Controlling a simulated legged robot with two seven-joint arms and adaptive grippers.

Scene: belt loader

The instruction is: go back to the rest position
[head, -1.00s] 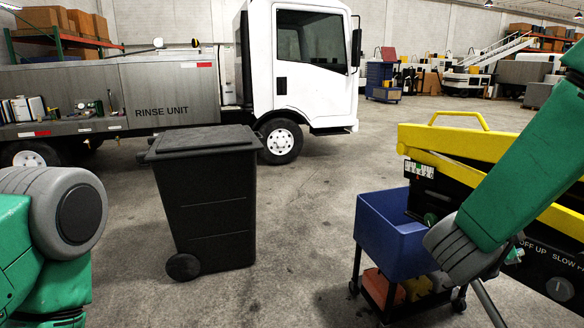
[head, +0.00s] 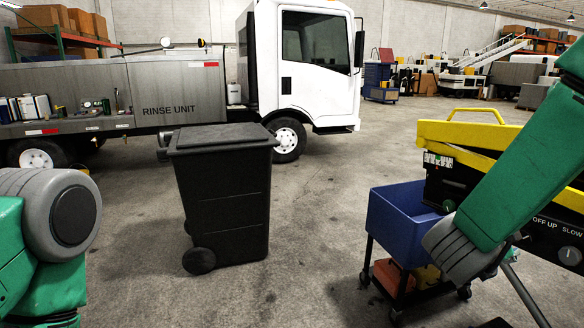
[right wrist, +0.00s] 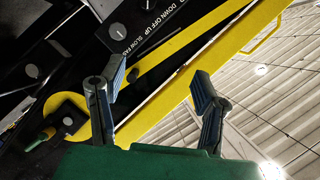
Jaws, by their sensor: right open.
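My right gripper (right wrist: 158,90) is open in the right wrist view, with its two fingers spread and nothing between them. Beyond the fingers is the yellow and black belt loader (right wrist: 150,75), with knobs and lettering on its panel. In the head view the belt loader (head: 475,137) stands at the right, and my green right arm crosses in front of it. The right gripper's fingers are hidden there. My left arm shows at the left edge of the head view, but its gripper is out of frame.
A black wheeled bin (head: 225,205) stands upright on the concrete floor, left of centre. A blue cart (head: 395,225) with items on its lower shelf stands before the loader. A white rinse truck (head: 300,60) is behind. Floor between bin and cart is clear.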

